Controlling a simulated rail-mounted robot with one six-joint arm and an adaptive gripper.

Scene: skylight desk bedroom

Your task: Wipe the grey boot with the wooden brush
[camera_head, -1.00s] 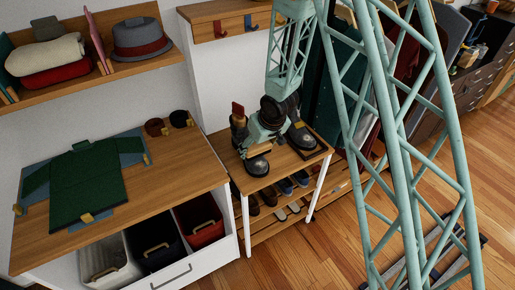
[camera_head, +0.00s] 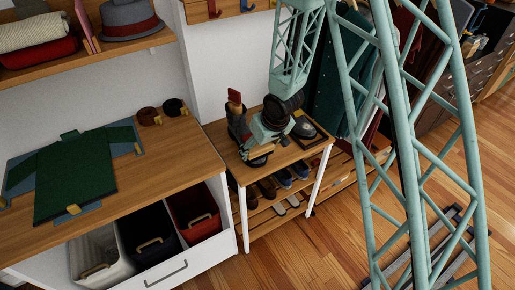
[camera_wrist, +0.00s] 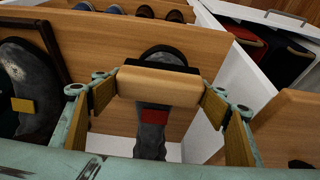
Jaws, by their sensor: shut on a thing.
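The grey boot (camera_head: 238,122) stands near the left end of the small wooden bench, with a red patch at its top. In the wrist view the boot (camera_wrist: 152,143) runs below the brush, with its dark rounded toe beyond it. My gripper (camera_wrist: 160,92) is shut on the wooden brush (camera_wrist: 158,86), a pale wood block with a dark underside. The brush lies across the boot, hiding its middle; I cannot tell if they touch.
Shoes (camera_head: 285,177) fill the rack below. A table (camera_head: 165,157) with a green sweater (camera_head: 80,172) and open bins stands to the left.

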